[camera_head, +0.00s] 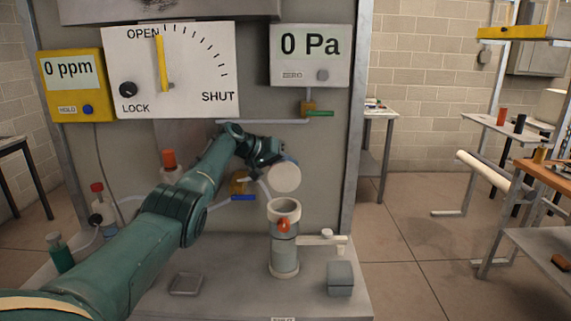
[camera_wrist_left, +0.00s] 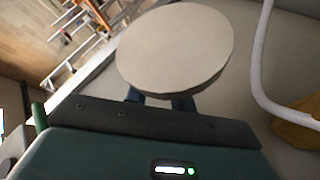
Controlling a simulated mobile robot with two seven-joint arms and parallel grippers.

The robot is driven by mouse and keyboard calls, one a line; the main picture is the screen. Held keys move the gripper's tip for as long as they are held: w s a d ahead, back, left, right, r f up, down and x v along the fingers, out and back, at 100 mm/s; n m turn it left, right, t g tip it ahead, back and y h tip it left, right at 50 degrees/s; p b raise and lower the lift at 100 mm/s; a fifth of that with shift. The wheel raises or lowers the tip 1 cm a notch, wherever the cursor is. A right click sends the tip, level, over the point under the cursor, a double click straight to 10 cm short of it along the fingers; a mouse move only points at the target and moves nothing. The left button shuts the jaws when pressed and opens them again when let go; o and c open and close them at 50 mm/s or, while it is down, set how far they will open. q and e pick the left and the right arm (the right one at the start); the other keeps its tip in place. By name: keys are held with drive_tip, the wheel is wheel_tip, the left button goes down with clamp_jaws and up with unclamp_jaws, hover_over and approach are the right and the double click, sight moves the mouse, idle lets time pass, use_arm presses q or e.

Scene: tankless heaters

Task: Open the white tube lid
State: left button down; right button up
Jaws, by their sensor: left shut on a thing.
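The white round lid (camera_head: 286,177) is off the tube and held in the air, a little above the tube's mouth. My left gripper (camera_head: 270,160) is shut on the lid. The lid also fills the upper middle of the left wrist view (camera_wrist_left: 175,50), with the fingers (camera_wrist_left: 162,100) partly hidden beneath it. The tube (camera_head: 285,255) stands upright on the grey bench, with a white rim, an orange-red knob on its front and a clear lower part. Its open top faces up below the lid. My right gripper is not in view.
A grey box (camera_head: 340,278) stands right of the tube, and a shallow square tray (camera_head: 186,284) lies to the left. A white arm-like bar (camera_head: 320,240) sticks out beside the tube. A panel with a yellow-needle dial (camera_head: 170,70) and a 0 Pa display (camera_head: 310,50) rises behind.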

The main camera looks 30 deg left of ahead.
use_arm(q)
drive_tip(key=shift+s+a+f, duration=0.15)
drive_tip(key=shift+a+f, duration=0.1)
drive_tip(key=shift+f, duration=0.4)
drive_tip(key=c, duration=1.6)
unclamp_jaws()
drive_tip(key=o, duration=0.3)
drive_tip(key=shift+a+f, duration=0.1)
drive_tip(key=shift+f, duration=0.05)
drive_tip(key=shift+o, duration=0.2)
drive_tip(key=shift+d, duration=0.2)
